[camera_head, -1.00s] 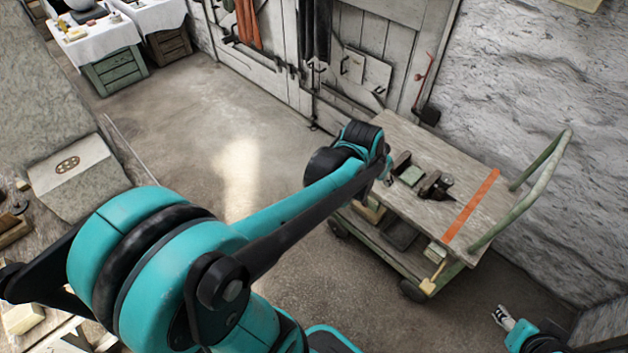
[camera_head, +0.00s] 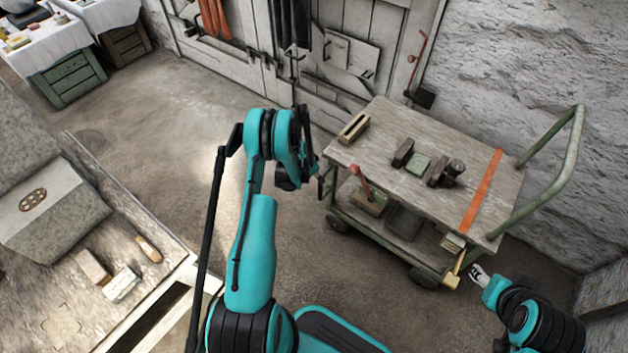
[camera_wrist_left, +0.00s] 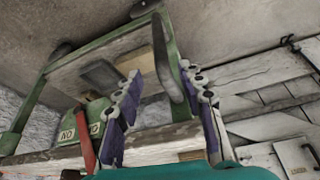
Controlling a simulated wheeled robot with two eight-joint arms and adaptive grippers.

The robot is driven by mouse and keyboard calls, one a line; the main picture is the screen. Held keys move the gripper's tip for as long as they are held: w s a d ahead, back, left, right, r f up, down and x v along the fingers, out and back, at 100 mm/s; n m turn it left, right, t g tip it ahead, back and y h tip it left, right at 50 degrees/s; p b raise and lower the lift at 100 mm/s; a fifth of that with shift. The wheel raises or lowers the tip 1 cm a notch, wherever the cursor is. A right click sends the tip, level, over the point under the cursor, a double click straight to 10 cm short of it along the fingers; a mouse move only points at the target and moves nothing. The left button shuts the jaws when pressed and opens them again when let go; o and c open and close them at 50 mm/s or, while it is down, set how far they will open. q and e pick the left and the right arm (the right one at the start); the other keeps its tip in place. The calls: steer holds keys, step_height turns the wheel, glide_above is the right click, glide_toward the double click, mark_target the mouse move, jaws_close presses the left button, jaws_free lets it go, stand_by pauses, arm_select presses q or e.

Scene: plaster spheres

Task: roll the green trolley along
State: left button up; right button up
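The green trolley (camera_head: 385,245) stands right of centre in the head view, with a wooden top, lower shelf, dark wheels and a tall green push handle (camera_head: 570,165) at its right end. My left gripper (camera_head: 324,180) is at the trolley's left end, partly hidden by my wrist.
Wooden blocks (camera_head: 403,152) and an orange strip (camera_head: 481,190) lie on the trolley top. A rough stone wall (camera_head: 530,70) is behind the handle. A workbench (camera_head: 110,265) stands at left, and white-draped tables (camera_head: 45,45) at far left. The floor (camera_head: 150,125) between is clear.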

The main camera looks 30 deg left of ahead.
arm_select(q)
steer(key=a+b+x, duration=0.1)
steer(key=b+x, duration=0.2)
steer(key=x, duration=0.5)
steer(key=shift+d+f, duration=0.35)
steer(key=shift+s, duration=0.2)
jaws_close()
